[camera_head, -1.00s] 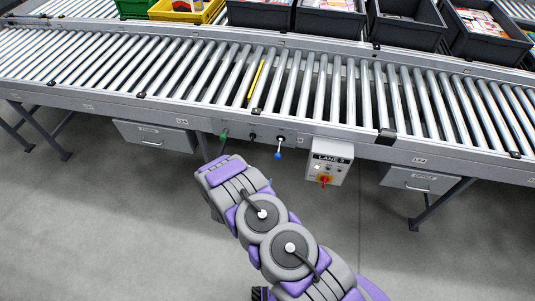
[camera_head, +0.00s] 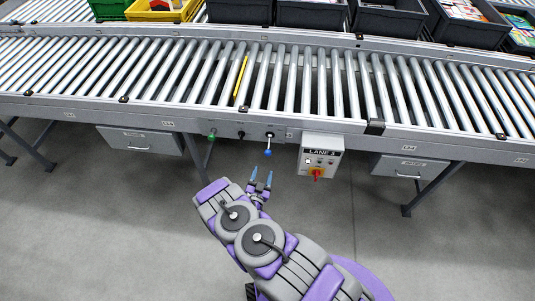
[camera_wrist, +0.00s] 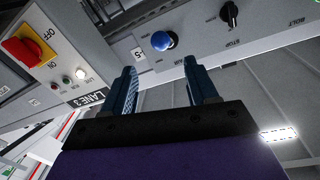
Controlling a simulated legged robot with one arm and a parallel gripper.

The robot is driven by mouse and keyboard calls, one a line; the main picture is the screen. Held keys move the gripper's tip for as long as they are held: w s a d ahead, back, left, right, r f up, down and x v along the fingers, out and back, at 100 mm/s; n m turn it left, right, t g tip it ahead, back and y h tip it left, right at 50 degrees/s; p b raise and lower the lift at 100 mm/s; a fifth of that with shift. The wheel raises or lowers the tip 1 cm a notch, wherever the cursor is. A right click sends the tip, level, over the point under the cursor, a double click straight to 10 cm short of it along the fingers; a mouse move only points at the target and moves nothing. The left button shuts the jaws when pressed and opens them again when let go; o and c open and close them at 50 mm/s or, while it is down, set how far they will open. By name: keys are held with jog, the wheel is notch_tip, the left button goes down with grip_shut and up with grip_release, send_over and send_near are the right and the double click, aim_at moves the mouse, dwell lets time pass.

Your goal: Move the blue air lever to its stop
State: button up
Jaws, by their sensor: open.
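The blue air lever (camera_head: 268,152) is on the front rail of the roller conveyor, a short metal stem with a blue ball knob hanging below its pivot. In the wrist view its blue knob (camera_wrist: 162,41) is near the top, between and beyond the fingertips. My gripper (camera_head: 261,173) is open and empty, just below the lever, its two blue fingers pointing at the rail. The wrist view also shows the open fingers (camera_wrist: 160,78), apart from the knob. Small panel lettering is partly too small to read.
A grey LANE 3 control box (camera_head: 320,157) with a red-and-yellow switch stands right of the lever. A black knob (camera_head: 241,134) and a green knob (camera_head: 212,134) are left on the rail. Drawers (camera_head: 140,141) hang below the conveyor. The grey floor in front is clear.

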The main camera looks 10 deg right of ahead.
aim_at(267, 155)
jog(key=b+x, duration=0.1)
jog(key=x, duration=1)
jog(key=shift+w+b, duration=0.35)
jog(key=shift+c, duration=0.4)
jog(key=c, duration=0.9)
